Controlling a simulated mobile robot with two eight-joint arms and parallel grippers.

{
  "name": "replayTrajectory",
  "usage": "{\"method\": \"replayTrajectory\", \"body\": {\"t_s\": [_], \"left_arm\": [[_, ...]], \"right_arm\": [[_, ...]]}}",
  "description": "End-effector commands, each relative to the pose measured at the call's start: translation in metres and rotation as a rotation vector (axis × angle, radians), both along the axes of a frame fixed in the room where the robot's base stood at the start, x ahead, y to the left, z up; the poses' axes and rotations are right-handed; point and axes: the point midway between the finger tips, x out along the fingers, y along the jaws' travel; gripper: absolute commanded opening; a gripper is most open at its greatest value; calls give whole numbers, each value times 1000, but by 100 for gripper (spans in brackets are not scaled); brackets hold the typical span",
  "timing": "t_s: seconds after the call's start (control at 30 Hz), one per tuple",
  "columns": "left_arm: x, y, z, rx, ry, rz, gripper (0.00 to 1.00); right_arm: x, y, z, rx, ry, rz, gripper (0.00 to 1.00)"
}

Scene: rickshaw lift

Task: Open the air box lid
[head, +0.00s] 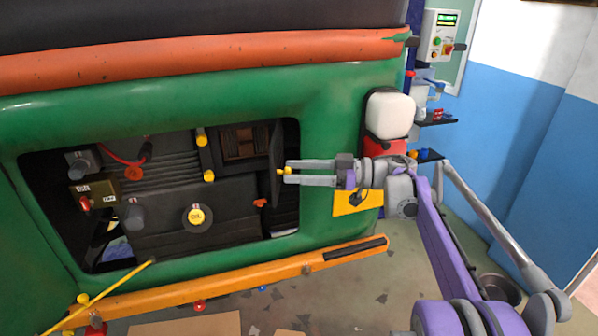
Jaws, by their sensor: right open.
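The air box (240,142) is in the upper right of the engine opening, and its brown inside shows. Its dark lid (276,150) stands swung out at the box's right side, seen nearly edge-on. A small yellow knob (281,171) sticks out from the lid. My right gripper (288,171) comes in from the right with its two fingers apart, one above and one below the knob's level. The fingertips are right by the knob; I cannot tell whether they touch it. My left gripper is not in view.
The green body (330,110) frames the engine opening. A yellow OIL cap (198,215) and a switch box (95,196) are inside it. An orange bar (230,278) runs below. A white container (389,115) stands at the right, beside a blue and white wall.

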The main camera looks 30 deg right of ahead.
Motion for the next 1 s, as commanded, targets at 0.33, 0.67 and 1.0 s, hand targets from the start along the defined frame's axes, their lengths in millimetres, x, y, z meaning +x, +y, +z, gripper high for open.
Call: {"method": "replayTrajectory", "body": {"t_s": [0.33, 0.67, 1.0], "left_arm": [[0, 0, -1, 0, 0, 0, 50], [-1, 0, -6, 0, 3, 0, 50], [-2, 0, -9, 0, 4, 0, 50]], "right_arm": [[-2, -4, -1, -1, 1, -1, 60], [-36, -54, -1, -2, 1, -4, 60], [-60, -88, 0, 0, 0, 0, 60]]}}
